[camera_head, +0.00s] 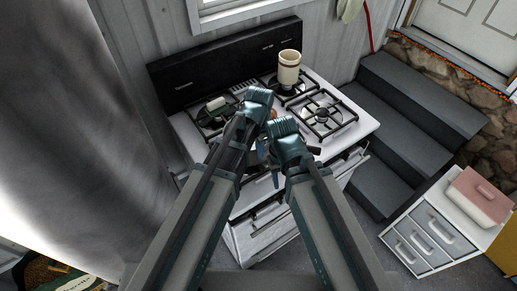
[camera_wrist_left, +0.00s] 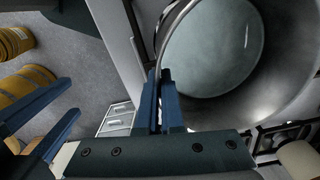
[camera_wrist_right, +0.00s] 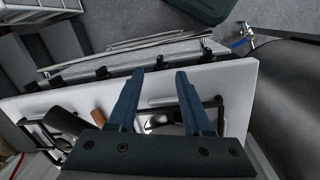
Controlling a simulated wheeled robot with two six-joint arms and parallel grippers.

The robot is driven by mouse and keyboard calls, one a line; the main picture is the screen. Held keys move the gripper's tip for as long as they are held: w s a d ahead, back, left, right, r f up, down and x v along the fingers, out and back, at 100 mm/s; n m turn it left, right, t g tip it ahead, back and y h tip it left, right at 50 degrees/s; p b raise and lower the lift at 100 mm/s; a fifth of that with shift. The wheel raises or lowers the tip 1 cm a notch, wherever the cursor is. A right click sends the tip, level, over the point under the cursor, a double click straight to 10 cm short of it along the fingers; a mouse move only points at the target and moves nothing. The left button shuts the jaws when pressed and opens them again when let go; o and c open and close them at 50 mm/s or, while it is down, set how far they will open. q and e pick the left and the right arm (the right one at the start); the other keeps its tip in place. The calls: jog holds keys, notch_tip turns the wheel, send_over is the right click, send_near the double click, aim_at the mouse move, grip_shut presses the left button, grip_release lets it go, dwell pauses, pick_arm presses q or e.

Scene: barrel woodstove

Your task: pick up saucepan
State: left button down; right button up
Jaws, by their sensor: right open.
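The saucepan (camera_wrist_left: 212,48) is a grey metal pot, seen from above with its round inside facing my left wrist camera. The fingers of my left gripper (camera_wrist_left: 160,95) are close together at its rim, with the thin wall between them. In the head view my two arms largely cover the saucepan above the front of the stove (camera_head: 358,133). My right gripper (camera_wrist_right: 160,88) is open and empty above the stove's front part, fingers wide apart. It also shows at the left of the left wrist view (camera_wrist_left: 45,115).
Grey steps (camera_head: 390,115) and a white drawer unit (camera_head: 425,235) are at the right. A large grey barrel (camera_head: 60,130) closes the left.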

pick_arm(q)
notch_tip(320, 180, up, 10)
jog(key=p, duration=0.9)
jog(key=shift+f, duration=0.25)
